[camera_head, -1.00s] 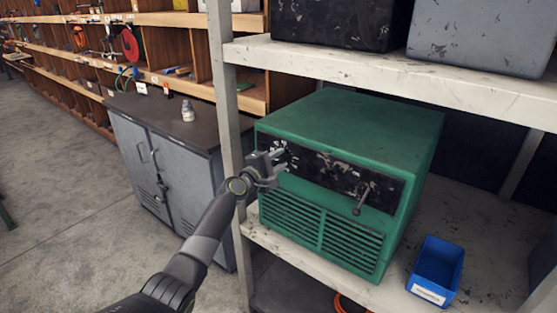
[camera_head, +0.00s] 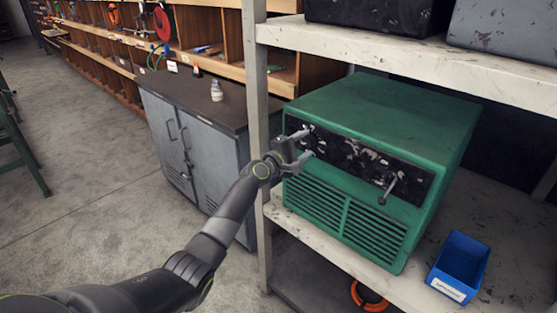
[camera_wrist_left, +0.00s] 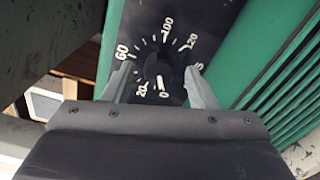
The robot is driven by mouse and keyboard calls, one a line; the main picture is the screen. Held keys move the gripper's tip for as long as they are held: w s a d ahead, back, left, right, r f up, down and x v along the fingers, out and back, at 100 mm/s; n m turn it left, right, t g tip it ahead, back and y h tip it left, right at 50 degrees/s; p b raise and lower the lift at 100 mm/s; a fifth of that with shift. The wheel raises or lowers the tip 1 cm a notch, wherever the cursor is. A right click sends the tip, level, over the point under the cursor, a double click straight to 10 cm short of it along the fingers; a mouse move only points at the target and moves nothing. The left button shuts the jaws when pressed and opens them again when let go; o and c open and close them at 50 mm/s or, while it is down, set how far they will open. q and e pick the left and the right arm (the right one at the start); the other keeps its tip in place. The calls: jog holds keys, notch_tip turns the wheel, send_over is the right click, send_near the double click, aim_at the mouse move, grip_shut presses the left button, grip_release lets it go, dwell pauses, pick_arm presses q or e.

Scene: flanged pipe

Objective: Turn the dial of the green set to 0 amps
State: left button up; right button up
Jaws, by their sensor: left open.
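The green set (camera_head: 395,112) stands on the shelf, with a black front panel (camera_head: 345,156) and a crank-like handle (camera_head: 390,187) toward the panel's right. My left gripper (camera_head: 305,145) is at the left end of this panel. In the left wrist view the black round dial (camera_wrist_left: 158,65) lies between the spread fingertips of the left gripper (camera_wrist_left: 160,88). The scale around it shows 0, 20, 60, 100 and 120. A white mark on the knob's lower side points close to the 0. The fingers flank the dial; I cannot tell whether they touch it. My right gripper is out of view.
A white shelf post (camera_head: 257,130) stands left of the set, close to my left arm. A blue bin (camera_head: 460,262) sits on the shelf at right. A grey cabinet (camera_head: 195,140) with a small bottle (camera_head: 216,91) is behind the post. An upper shelf (camera_head: 400,52) is overhead.

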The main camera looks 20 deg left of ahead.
pick_arm(q)
jog(key=v, duration=1.6)
jog(key=shift+p, duration=0.45)
jog(key=shift+s, duration=0.15)
jog(key=s+a+f+m+g+y, duration=0.2)
jog(key=s+a+f, duration=0.15)
jog(key=f, duration=0.85)
jog(key=s+a+f+m+g+y, duration=0.25)
jog(key=s+f, duration=0.25)
jog(key=f, duration=0.7)
jog(key=s+a+f+m+g+y, duration=0.15)
jog(key=s+f, duration=0.35)
jog(key=f, duration=0.8)
jog(key=s+d+f+m+g+y, duration=0.1)
jog(key=s+f+m+g, duration=0.45)
jog(key=s+f, duration=1.2)
jog(key=s+d+f+m+g, duration=0.2)
jog(key=s, duration=0.9)
jog(key=s+d+f+m+g, duration=0.2)
jog(key=s+m, duration=0.1)
jog(key=s, duration=0.9)
jog(key=shift+s+d+f, duration=0.35)
jog(key=shift+f, duration=0.05)
